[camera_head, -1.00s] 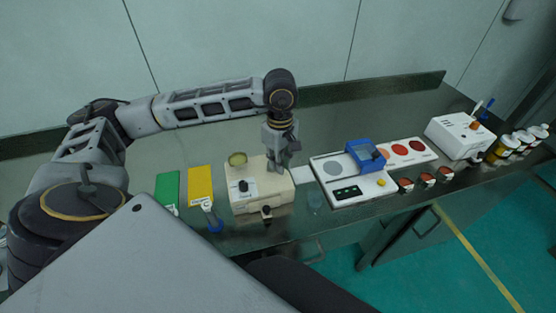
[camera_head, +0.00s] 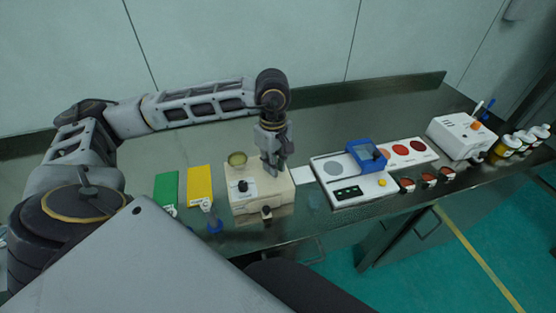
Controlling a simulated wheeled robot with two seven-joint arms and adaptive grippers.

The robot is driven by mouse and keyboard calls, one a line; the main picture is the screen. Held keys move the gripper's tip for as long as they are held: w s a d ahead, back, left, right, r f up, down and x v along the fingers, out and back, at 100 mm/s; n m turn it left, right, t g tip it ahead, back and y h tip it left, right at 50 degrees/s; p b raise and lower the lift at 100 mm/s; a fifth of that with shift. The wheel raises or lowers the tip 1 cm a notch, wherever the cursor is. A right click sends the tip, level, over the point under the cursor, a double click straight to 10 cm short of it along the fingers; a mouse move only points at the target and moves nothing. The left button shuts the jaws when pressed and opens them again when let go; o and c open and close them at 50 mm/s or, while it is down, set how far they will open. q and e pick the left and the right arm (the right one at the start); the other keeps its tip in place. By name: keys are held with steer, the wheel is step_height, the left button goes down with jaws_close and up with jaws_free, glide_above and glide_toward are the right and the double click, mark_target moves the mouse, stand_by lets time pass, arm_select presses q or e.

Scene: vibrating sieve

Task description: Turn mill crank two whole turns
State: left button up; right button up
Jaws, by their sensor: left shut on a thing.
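The cream mill box (camera_head: 246,206) stands on the bench near the middle of the view. It has a round yellowish cup (camera_head: 237,159) at its back left, a black knob (camera_head: 243,186) on top and a small dark part at its front. My left gripper (camera_head: 276,170) points down over the right side of the mill top, shut on the crank. The fingers hide the crank itself, so its angle cannot be told. My right gripper is not in view.
A white box (camera_head: 459,137) and several jars are farther right.

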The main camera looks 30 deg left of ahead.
arm_select(q)
steer(key=shift+a+r, duration=0.1)
steer(key=shift+a, duration=0.1)
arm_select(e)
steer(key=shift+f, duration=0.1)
arm_select(q)
steer(key=shift+s+a+b, duration=0.4)
steer(key=shift+a+b, duration=0.1)
steer(key=shift+a, duration=0.1)
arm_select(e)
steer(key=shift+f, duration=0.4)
arm_select(q)
steer(key=shift+a, duration=0.2)
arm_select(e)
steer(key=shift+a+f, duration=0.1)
arm_select(q)
steer(key=shift+s+a+b, duration=0.1)
steer(key=shift+a+b, duration=0.45)
steer(key=shift+a, duration=0.2)
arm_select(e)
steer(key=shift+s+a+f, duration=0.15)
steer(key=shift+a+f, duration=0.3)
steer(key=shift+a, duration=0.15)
arm_select(q)
steer(key=shift+a, duration=0.1)
